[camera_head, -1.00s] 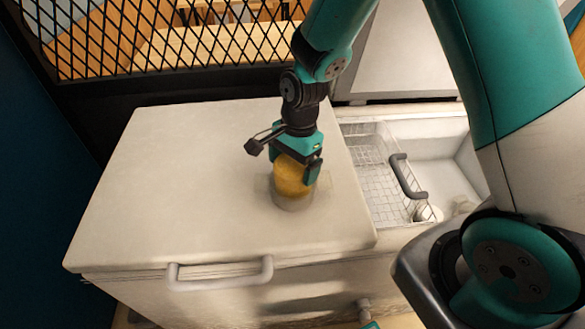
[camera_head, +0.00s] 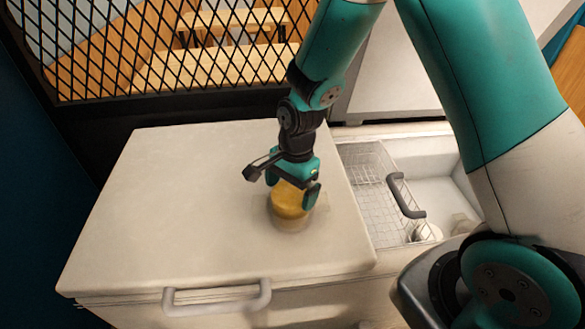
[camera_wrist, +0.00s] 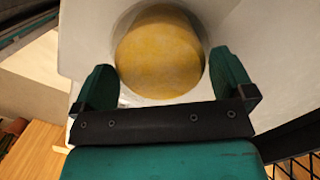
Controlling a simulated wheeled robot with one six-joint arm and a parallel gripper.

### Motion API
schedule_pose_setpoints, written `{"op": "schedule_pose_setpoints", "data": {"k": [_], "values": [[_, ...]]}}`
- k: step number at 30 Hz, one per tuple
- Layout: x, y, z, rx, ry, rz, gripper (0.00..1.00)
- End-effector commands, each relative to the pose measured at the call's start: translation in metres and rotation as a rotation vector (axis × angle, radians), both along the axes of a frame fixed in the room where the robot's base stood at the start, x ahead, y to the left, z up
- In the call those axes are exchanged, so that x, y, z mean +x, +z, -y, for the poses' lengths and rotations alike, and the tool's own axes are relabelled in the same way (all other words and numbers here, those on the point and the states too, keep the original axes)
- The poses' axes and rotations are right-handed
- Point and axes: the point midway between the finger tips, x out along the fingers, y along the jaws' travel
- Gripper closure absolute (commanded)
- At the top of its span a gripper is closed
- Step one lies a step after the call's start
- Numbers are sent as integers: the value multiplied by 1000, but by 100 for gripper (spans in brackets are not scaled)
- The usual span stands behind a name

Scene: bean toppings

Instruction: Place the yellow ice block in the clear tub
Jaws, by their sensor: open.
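The yellow ice block (camera_head: 291,197) is a round yellow piece sitting in the clear tub (camera_head: 290,222) on the white freezer lid. In the wrist view the yellow block (camera_wrist: 158,58) sits inside the rim of the clear tub (camera_wrist: 203,33). My gripper (camera_head: 291,196) is open, with its fingers just above and to either side of the block. In the wrist view its two fingers (camera_wrist: 167,85) stand apart, with the block ahead between them. The block's underside is hidden in the tub.
The white freezer lid (camera_head: 180,200) is otherwise clear, with a grey handle (camera_head: 217,298) at its front. To the right is an open bay with a wire basket (camera_head: 370,190) and its grey handle (camera_head: 405,197). A black mesh screen (camera_head: 180,50) stands behind.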

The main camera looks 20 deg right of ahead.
Motion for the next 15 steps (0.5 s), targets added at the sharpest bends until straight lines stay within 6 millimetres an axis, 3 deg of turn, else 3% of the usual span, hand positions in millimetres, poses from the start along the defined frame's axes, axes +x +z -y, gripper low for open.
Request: {"op": "schedule_pose_setpoints", "data": {"k": [9,15], "values": [[5,67,10,1,-2,6,0],[6,98,14,1,-3,4,0]]}}
